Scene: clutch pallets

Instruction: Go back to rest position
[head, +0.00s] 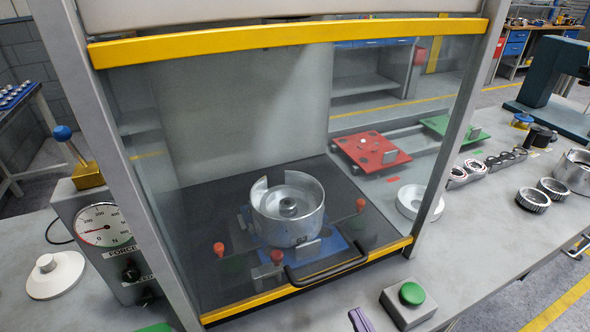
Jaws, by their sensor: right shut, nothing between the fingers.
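A press or test cabinet with a clear guard door (290,170) stands in the middle, with yellow bars along the top and bottom of the door. Behind the guard, a metal clutch drum (290,213) sits on a blue pallet (325,262) with red knobs around it. The guard is down in front of it. A small part of my right gripper (573,249) shows at the right edge, beside the table edge, shut and empty, apart from the parts. My left gripper is not in view.
A green button box (411,294) stands in front of the cabinet. A force gauge (103,225) and a white round part (54,274) are at left. Rings and metal parts (533,200) lie on the right table. A purple item (360,320) shows at the bottom.

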